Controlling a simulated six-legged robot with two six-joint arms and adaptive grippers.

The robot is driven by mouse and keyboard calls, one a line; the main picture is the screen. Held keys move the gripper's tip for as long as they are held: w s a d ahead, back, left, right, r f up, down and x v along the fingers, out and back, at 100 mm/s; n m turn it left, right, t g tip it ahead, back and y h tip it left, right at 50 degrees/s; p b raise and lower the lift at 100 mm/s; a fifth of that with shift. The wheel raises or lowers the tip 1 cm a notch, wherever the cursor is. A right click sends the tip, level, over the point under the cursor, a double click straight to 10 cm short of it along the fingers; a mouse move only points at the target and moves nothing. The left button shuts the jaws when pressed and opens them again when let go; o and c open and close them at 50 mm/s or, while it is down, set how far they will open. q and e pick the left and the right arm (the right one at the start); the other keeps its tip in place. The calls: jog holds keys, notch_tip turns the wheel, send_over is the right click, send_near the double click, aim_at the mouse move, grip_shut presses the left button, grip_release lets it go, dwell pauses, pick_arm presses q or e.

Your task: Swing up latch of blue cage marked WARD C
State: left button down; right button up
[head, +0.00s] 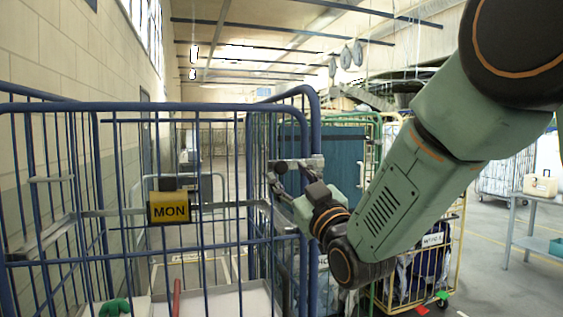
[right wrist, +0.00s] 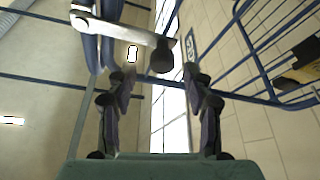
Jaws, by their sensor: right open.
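The blue cage (head: 180,107) fills the left of the head view. Its yellow plate (head: 170,208) reads MON; I cannot read WARD C on it. A grey latch bar (head: 298,162) lies about level at the cage's right corner post. In the right wrist view the latch (right wrist: 125,32) is a pale bar with a dark knob at its end, just beyond my fingertips. My right gripper (head: 281,189) is open just below the latch bar. Its spread fingers (right wrist: 158,85) hold nothing in the right wrist view. Contact with the latch cannot be told. My left gripper is not in view.
A yellow cage (head: 458,262) with a white label and bags stands right behind my arm. A green cage (head: 375,125) stands behind the blue one. A grey table (head: 535,210) with a beige case (head: 540,184) is at far right. A block wall (head: 70,50) runs along the left.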

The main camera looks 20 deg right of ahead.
aim_at(281, 167)
jog(key=x, duration=0.3)
jog(key=p+x, duration=0.1)
jog(key=shift+a+r, duration=0.15)
jog(key=shift+a, duration=0.15)
jog(key=shift+w+d, duration=0.1)
jog(key=shift+w, duration=0.2)
jog(key=shift+d, duration=0.1)
jog(key=shift+c, duration=0.3)
jog(key=shift+a, duration=0.2)
jog(key=c, duration=0.4)
jog(key=shift+d, duration=0.1)
grip_shut()
